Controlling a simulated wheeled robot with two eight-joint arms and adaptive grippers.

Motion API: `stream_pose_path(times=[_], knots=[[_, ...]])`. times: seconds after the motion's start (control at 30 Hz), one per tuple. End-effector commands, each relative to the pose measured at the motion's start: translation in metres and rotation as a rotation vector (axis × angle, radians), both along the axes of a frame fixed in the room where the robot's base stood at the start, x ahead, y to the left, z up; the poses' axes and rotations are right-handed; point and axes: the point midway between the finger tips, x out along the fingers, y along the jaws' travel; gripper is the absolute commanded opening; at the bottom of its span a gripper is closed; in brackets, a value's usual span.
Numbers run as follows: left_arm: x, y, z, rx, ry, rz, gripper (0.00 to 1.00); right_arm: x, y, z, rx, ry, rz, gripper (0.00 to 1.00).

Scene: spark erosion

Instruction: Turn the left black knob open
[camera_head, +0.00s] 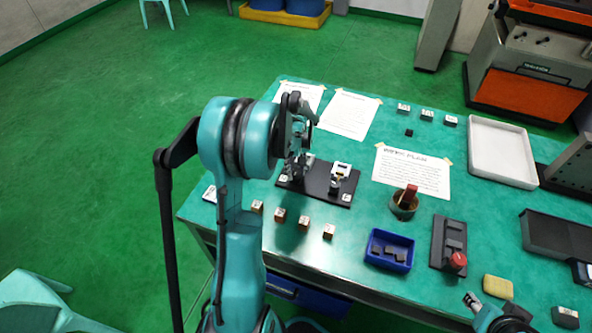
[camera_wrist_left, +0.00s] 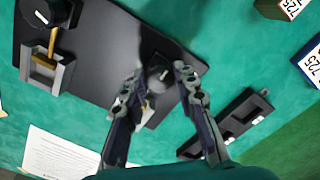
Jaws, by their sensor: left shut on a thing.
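A dark board (camera_head: 325,197) with two black-knob fittings lies on the green table. My left gripper (camera_head: 297,150) is over the board's left end, and its hand hides most of the left fitting. In the left wrist view the gripper (camera_wrist_left: 160,75) is shut on the left black knob (camera_wrist_left: 158,78), with one finger on each side. The other black knob (camera_wrist_left: 38,9) stands beside a brass and grey fitting at the top left of that view. My right gripper (camera_head: 472,300) is low at the right, away from the board; its jaw opening is too small to judge.
Several small labelled blocks (camera_head: 280,215) stand along the table's near edge. A cup (camera_head: 404,205), a blue bin (camera_head: 390,250) and a black holder with a red knob (camera_head: 448,243) are to the right. Paper sheets (camera_head: 348,115) lie behind the board.

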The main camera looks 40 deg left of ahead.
Motion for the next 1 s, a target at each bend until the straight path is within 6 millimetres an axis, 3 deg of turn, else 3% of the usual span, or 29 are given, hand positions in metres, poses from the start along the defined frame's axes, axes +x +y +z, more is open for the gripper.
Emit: stream_pose_path(times=[0.47, 0.5, 0.57, 0.87, 1.0], knots=[[0.0, 0.0, 0.0, -0.001, 0.0, 0.017, 0.0, 0.0, 0.0, 0.0, 0.0, 0.0, 0.0, 0.4], [0.0, 0.0, 0.0, -0.001, 0.0, 0.017, 0.31, 0.0, 0.0, 0.0, 0.0, 0.0, 0.0, 0.4], [0.0, 0.0, 0.0, -0.001, 0.0, 0.017, 0.47, 0.0, 0.0, 0.0, 0.0, 0.0, 0.0, 0.4], [0.0, 0.0, 0.0, 0.0, 0.0, 0.016, 0.5, 0.0, 0.0, 0.0, 0.0, 0.0, 0.0, 0.4], [0.0, 0.0, 0.01, 0.0, 0.0, 0.016, 0.5, 0.0, 0.0, 0.0, 0.0, 0.0, 0.0, 0.4]])
